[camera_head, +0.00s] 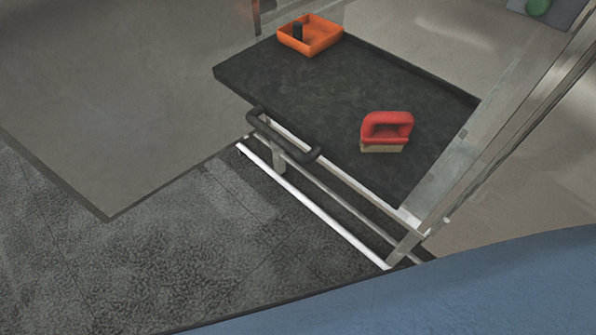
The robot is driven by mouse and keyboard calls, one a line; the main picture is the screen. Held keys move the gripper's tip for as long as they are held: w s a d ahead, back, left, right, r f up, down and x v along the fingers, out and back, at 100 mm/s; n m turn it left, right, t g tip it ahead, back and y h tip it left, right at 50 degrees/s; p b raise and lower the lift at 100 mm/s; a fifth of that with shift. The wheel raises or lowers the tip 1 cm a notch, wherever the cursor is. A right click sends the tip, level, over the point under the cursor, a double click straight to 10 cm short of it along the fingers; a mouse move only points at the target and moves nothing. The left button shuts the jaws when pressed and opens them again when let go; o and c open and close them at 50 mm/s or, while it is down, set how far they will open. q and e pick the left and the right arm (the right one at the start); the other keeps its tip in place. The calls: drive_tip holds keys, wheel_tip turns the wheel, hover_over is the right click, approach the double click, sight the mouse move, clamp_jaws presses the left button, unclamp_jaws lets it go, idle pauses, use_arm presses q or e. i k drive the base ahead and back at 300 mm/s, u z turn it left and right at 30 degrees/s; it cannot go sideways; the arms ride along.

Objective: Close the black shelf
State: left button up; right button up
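The black shelf (319,98) is a flat dark slab on a metal frame, in the middle and upper right of the head view. It juts out from between the metal panels. A black bar handle (283,139) sits along its near left edge. A red-handled brush (386,131) rests on the shelf's right part. Neither of my grippers is in view.
A large grey panel (125,95) fills the upper left. A metal post (505,135) rises right of the shelf. A white rail (310,206) runs low below the handle. Dark tiled floor (150,245) is clear at lower left. A blue surface (450,295) fills the bottom right.

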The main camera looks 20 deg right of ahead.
sight(324, 99)
drive_tip(key=u, duration=0.15)
drive_tip(key=k, duration=0.2)
drive_tip(key=z, duration=1.1)
drive_tip(key=i, duration=0.75)
drive_tip(key=u, duration=0.35)
